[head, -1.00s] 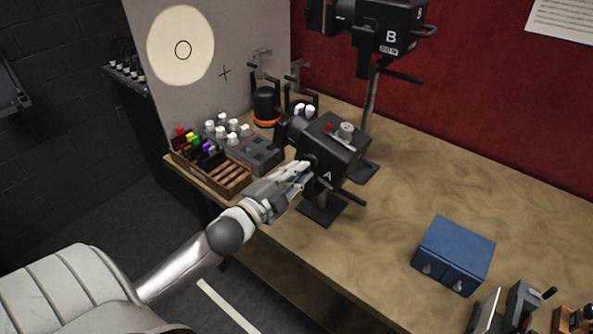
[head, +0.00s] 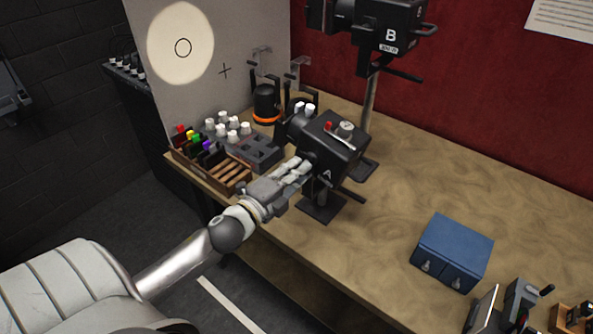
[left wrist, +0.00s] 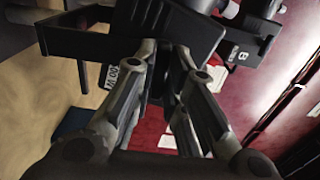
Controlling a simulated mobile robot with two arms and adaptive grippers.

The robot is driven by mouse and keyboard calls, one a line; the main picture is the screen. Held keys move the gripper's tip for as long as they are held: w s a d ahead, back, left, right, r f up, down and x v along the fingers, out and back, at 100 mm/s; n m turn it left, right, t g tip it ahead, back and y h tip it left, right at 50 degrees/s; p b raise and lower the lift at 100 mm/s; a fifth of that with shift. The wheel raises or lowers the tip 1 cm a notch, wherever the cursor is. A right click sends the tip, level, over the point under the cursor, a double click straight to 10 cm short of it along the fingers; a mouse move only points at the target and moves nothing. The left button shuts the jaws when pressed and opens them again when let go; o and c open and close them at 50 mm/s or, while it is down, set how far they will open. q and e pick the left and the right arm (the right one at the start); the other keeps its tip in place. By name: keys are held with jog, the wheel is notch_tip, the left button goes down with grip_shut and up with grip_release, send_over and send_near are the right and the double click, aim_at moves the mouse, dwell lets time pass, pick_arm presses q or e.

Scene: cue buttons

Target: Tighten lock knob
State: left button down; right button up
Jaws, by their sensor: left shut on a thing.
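The black lamp unit marked A (head: 335,145) stands on the bench, with a red button (head: 328,126) and a pale round dial (head: 346,128) on top. My left gripper (head: 303,167) is at its near left side, with its fingers closed against a small part there, taken as the lock knob. The fingers hide the knob in the head view. In the left wrist view, the two fingers (left wrist: 163,85) converge on a dark part beside the black housing (left wrist: 185,35). My right gripper is not in view.
A second black unit marked B (head: 385,25) is on a post behind. A wooden rack of coloured pieces (head: 225,172) and several white knobs (head: 228,128) are to the left. A blue box (head: 453,250) sits to the right. The bench between is clear.

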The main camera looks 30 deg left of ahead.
pick_arm(q)
jog(key=shift+d, duration=0.1)
jog(key=c, duration=1.5)
grip_release()
jog(key=s, duration=0.8)
jog(key=s+a, duration=0.1)
jog(key=s, duration=0.3)
